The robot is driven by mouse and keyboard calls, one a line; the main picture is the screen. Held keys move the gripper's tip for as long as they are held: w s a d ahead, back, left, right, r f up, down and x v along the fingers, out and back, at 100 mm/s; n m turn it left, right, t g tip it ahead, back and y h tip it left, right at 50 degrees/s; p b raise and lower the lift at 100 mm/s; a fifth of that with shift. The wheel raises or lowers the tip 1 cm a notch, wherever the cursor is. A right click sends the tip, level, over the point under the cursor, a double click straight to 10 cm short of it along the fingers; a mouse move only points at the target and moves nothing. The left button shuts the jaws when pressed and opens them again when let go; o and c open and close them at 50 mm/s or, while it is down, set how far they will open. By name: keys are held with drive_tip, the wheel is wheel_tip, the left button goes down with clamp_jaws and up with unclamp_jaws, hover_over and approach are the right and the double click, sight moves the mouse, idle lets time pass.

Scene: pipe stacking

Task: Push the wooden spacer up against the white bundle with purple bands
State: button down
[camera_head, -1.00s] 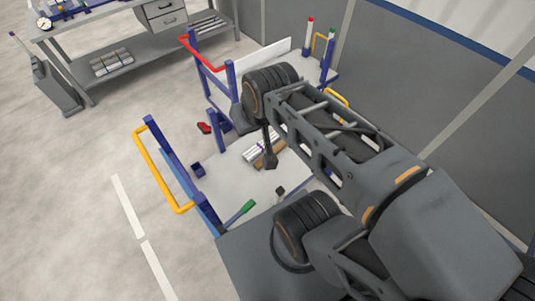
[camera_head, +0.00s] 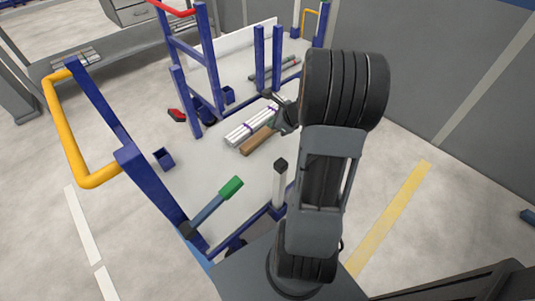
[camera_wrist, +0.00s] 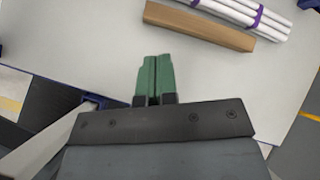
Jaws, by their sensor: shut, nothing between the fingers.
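The wooden spacer (camera_head: 256,141) is a brown bar lying on the white deck, alongside the white bundle with purple bands (camera_head: 245,128). In the wrist view the spacer (camera_wrist: 200,25) lies ahead of my gripper, and the bundle (camera_wrist: 242,12) is on its far side, roughly parallel. In the head view the fingertips are hard to make out.
The deck (camera_head: 215,180) has blue posts and a yellow handle (camera_head: 68,135) along its sides. A green-tipped lever (camera_head: 230,188) and a black-capped post (camera_head: 280,180) stand nearer me. Grey pipes (camera_head: 275,70) lie farther back. The deck between my fingers and the spacer looks clear.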

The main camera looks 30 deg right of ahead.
sight(263, 136)
drive_tip(key=d+f+m+t+h+b, duration=0.1)
drive_tip(key=d+f+m+b, duration=0.45)
drive_tip(key=f, duration=0.65)
drive_tip(key=b+x, duration=0.1)
drive_tip(key=x, duration=0.2)
drive_tip(key=b+x, duration=0.1)
drive_tip(key=x, duration=0.2)
drive_tip(key=d+b+x, duration=0.1)
drive_tip(key=x, duration=0.2)
drive_tip(key=shift+f+b, duration=0.35)
drive_tip(key=shift+f, duration=0.05)
drive_tip(key=w, duration=0.2)
drive_tip(key=shift+w+a, duration=0.35)
drive_tip(key=shift+w, duration=0.05)
drive_tip(key=shift+w+a+r+m, duration=0.1)
drive_tip(key=shift+w+m, duration=0.15)
drive_tip(key=shift+w, duration=0.3)
drive_tip(key=shift+w+a+r, duration=0.1)
drive_tip(key=shift+w+a, duration=0.15)
drive_tip(key=shift+w, duration=0.75)
drive_tip(key=shift+d, duration=0.1)
drive_tip(key=shift+s, duration=0.1)
